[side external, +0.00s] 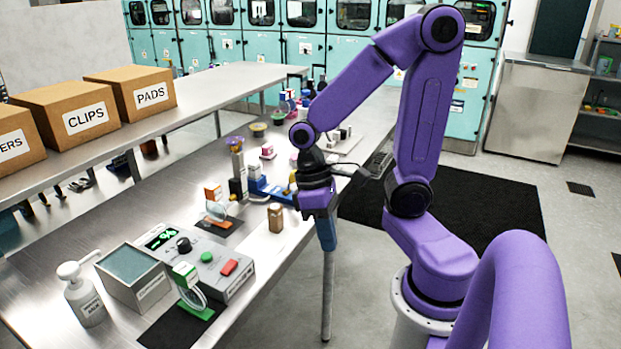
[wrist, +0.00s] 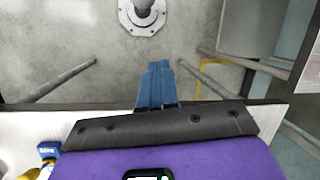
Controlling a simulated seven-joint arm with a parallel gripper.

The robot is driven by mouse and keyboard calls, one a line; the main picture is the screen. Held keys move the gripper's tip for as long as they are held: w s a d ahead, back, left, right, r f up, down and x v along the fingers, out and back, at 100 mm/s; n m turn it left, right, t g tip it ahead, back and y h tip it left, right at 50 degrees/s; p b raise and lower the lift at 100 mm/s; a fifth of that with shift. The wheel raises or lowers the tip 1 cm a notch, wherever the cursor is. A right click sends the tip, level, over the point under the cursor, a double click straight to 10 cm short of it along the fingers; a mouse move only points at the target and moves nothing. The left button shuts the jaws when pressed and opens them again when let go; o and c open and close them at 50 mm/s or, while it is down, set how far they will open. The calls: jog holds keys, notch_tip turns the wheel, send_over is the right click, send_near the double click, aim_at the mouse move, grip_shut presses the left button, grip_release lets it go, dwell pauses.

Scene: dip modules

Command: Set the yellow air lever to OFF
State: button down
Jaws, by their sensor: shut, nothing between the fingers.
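A yellow part (side external: 293,181), which looks like the air lever, shows beside a blue base (side external: 278,195) on the bench, just left of my wrist in the side view. My wrist hides part of it, and I cannot read its setting or any OFF mark. In the wrist view a small yellow piece (wrist: 31,173) and a blue and white part (wrist: 48,151) show at the lower left edge. My gripper (side external: 328,247) has blue fingers, shut and empty, pointing down by the bench's front edge. In the wrist view the fingers (wrist: 154,68) appear against the floor, apart from the yellow part.
A small brown bottle (side external: 276,218) stands left of my gripper. A grey control box (side external: 240,283) with a green and a red button, a white pump bottle (side external: 84,300) and an open metal tray (side external: 133,290) sit nearer. Labelled cartons (side external: 90,118) stand on the rear shelf.

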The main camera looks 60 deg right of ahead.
jog(key=w+d+f+m+t+y, duration=0.1)
jog(key=w+d+m+t+y, duration=0.45)
jog(key=m, duration=0.85)
jog(key=w+d+f+m+t+y, duration=0.1)
jog(key=w+d+m+t+y, duration=0.15)
jog(key=d+m+t, duration=0.7)
jog(key=s+d+m+t+h, duration=0.2)
jog(key=s+d+m+h, duration=0.3)
jog(key=d+m+h, duration=0.4)
jog(key=m, duration=0.6)
jog(key=shift+d+f, duration=0.15)
jog(key=shift+d, duration=0.15)
jog(key=shift+w, duration=0.15)
